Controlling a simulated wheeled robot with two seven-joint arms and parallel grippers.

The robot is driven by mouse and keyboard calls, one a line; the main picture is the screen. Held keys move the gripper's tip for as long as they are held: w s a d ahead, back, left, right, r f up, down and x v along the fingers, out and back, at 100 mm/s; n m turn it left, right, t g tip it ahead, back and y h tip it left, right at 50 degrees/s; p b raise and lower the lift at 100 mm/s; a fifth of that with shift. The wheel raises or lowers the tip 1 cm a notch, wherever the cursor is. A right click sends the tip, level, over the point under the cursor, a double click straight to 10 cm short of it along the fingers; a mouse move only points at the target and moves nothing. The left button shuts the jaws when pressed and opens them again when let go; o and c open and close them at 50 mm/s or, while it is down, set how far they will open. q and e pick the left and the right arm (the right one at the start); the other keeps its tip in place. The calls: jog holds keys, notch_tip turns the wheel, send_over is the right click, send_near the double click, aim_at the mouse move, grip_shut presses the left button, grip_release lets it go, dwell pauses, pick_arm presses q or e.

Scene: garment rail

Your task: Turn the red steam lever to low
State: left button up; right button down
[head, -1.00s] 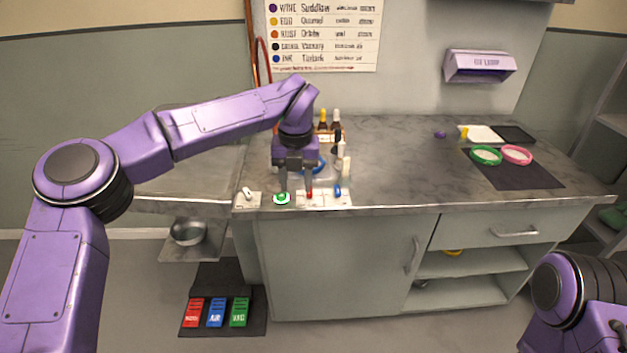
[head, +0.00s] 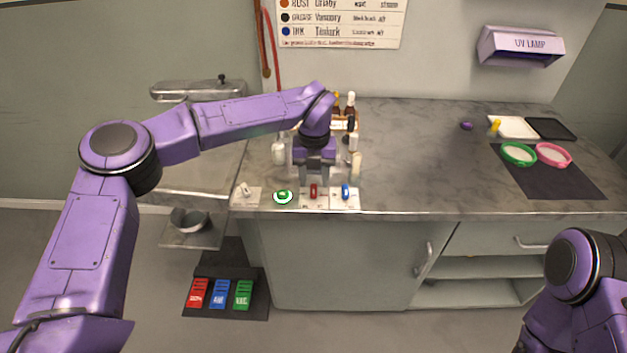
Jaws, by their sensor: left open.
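The red steam lever (head: 313,190) stands on a white plate at the front edge of the counter, its handle pointing roughly up in the head view. A blue lever (head: 346,191) on a similar plate is just right of it. My left gripper (head: 314,176) points down, open, directly above the red lever in the picture, lined up with it. Whether the fingers touch the lever or sit behind it, I cannot tell. The small markings on the plate are too small to read. My right arm shows at the lower right, but its gripper is out of view.
A green button (head: 283,196) and a white switch (head: 246,190) are left of the red lever. Bottles (head: 350,105) stand behind my left gripper. The middle of the counter is clear.

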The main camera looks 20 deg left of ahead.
aim_at(314, 193)
pick_arm(q)
notch_tip(314, 193, down, 2)
jog(key=shift+w+f, duration=0.15)
jog(key=shift+f, duration=0.2)
grip_shut()
